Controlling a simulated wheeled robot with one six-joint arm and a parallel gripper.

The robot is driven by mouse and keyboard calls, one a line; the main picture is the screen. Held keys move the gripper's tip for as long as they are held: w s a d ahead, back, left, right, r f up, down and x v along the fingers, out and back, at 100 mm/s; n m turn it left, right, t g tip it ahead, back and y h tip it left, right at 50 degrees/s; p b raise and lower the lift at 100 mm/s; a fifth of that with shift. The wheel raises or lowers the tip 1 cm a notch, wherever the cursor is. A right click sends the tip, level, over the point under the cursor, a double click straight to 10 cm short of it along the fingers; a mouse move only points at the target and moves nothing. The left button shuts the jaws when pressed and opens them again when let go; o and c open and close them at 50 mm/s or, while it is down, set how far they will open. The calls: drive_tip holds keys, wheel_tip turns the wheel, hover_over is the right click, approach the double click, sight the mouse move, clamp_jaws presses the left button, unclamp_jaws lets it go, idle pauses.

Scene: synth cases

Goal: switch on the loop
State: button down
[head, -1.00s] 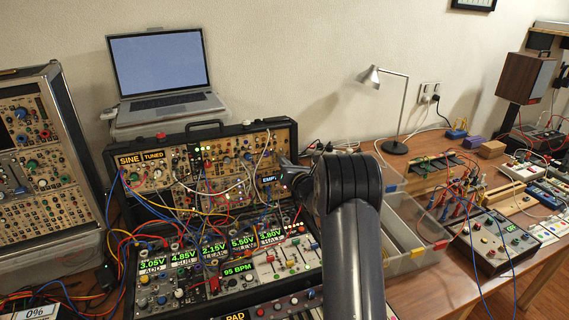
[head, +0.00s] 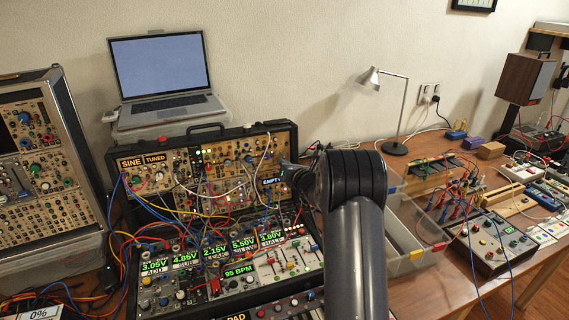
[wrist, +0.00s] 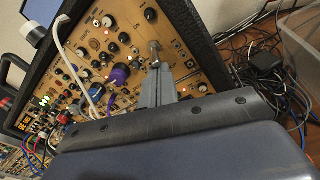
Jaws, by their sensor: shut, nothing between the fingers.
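The modular synth case (head: 213,127) with patch cables stands mid-table. A small display reading EMPTY (head: 272,181) lights its right end, probably the loop module. My gripper (head: 286,167) is at that right end, mostly hidden by my wrist in the head view. In the wrist view my gripper (wrist: 156,78) is shut and empty, its narrow grey fingers pointing at the tan panel (wrist: 120,38). A short metal lever or stub (wrist: 154,48) stands just past the fingertips; I cannot tell whether they touch.
A white cable (wrist: 62,45) loops over the panel. A clear divided bin (head: 408,262) stands right of the case. A laptop (head: 160,75) is behind, a second synth case (head: 45,170) at left. A lamp (head: 395,147) and boxes with leads (head: 492,243) are at right.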

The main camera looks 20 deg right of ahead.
drive_tip(key=shift+s+r+g+p, duration=0.15)
drive_tip(key=shift+r+g+p, duration=0.6)
drive_tip(key=shift+g+p, duration=0.8)
drive_tip(key=shift+t, duration=0.25)
drive_tip(key=shift+r+p, duration=0.65)
drive_tip(key=shift+r, duration=0.2)
drive_tip(key=shift+r, duration=0.1)
